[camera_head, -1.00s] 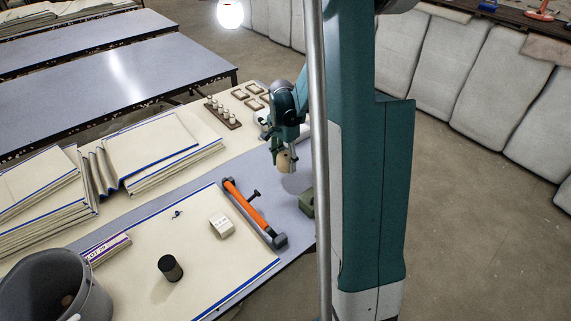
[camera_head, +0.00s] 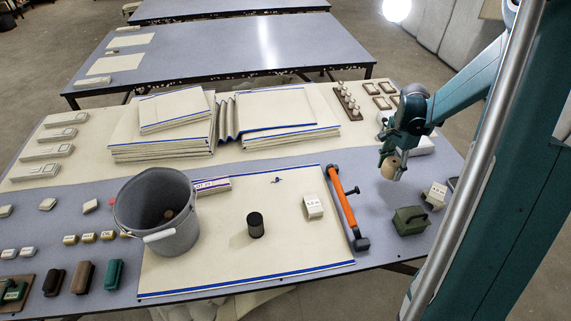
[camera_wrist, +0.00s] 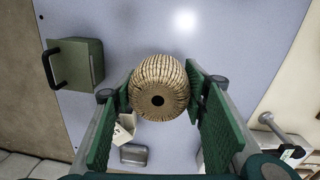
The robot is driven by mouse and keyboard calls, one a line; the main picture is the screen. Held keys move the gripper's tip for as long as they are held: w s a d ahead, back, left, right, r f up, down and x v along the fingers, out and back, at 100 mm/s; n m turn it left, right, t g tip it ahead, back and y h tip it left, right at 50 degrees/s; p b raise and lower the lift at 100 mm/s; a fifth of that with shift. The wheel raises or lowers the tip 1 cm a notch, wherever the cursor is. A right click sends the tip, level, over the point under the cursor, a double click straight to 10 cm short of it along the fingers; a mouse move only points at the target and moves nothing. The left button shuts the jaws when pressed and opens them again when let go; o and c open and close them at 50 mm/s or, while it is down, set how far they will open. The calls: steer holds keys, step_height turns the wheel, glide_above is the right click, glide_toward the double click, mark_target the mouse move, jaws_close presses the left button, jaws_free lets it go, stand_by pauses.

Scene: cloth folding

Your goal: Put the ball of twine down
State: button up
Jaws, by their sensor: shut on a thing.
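The ball of twine (camera_wrist: 158,82) is tan, ribbed and round, with a dark hole in its end. In the wrist view it sits between the green pads of my gripper (camera_wrist: 157,96), which is shut on it. In the head view my gripper (camera_head: 391,163) is at the right of the table, with the small tan ball (camera_head: 391,170) at its tips. The ball appears held above the grey table top (camera_head: 377,222); the exact height is hard to tell.
A green box with a handle (camera_head: 410,220) and a white labelled block (camera_head: 435,195) stand close by. An orange-handled bar (camera_head: 343,200) lies to the left. A grey bucket (camera_head: 150,195), a black cylinder (camera_head: 255,225) and folded cloths (camera_head: 165,130) are farther left. Bare grey table lies near the gripper.

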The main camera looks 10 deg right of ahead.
steer(key=w+a+n, duration=0.4)
steer(key=w+a, duration=0.5)
steer(key=n+p, duration=0.2)
steer(key=n, duration=0.9)
glide_above(281, 164)
steer(key=shift+a+r+t+h, duration=0.1)
steer(key=shift+a+t+h, duration=0.05)
steer(key=shift+t+h, duration=0.2)
steer(key=shift+f+b, duration=0.65)
steer(key=shift+f, duration=2.5)
steer(key=shift+f+b, duration=0.4)
steer(key=shift+f, duration=1.45)
steer(key=shift+f, duration=0.2)
steer(key=o, duration=0.9)
